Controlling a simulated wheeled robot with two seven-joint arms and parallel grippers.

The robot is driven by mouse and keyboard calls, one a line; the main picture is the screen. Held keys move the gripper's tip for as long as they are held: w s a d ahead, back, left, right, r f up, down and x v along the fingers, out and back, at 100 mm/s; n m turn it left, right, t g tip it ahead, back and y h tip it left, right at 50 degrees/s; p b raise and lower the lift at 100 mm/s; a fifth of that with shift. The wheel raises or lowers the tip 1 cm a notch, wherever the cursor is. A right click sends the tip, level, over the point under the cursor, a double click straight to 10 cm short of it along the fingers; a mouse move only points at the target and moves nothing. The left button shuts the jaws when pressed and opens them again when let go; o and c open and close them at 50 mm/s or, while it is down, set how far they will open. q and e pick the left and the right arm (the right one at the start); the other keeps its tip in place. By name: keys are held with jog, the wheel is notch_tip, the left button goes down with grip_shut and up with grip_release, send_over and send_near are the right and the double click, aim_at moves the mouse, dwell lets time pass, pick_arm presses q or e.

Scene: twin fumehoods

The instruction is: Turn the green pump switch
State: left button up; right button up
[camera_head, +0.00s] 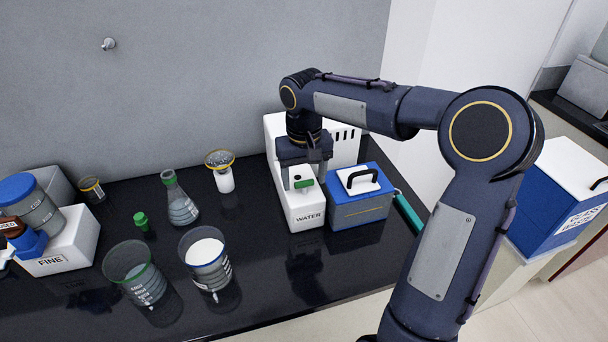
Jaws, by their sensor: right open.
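The green pump switch (304,183) is on top of the white pump box labelled WATER (308,215), right of the picture's middle. My right arm comes in from the right and reaches over the box. My right gripper (306,182) points down at the switch, with its fingers apart on either side of it. I cannot tell whether the fingers touch the switch. The gripper body hides part of the white pump housing behind. My left gripper does not show.
A blue box with a black handle (360,204) stands close to the pump's right. Left are a flask (179,203), two beakers (143,285) (208,268), a green-capped item (142,222) and a white FINE block (75,252). The front counter centre (290,280) is clear.

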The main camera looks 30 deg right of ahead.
jog(key=c, duration=1)
jog(key=shift+o, duration=0.2)
jog(key=n+p, duration=0.1)
jog(key=n, duration=0.2)
jog(key=shift+r, duration=0.15)
jog(key=n+p, duration=0.2)
jog(key=n, duration=0.3)
jog(key=n+p, duration=0.1)
jog(key=n, duration=0.4)
jog(key=shift+p, duration=0.3)
jog(key=n+p, duration=0.1)
jog(key=n, duration=0.3)
jog(key=shift+n, duration=0.4)
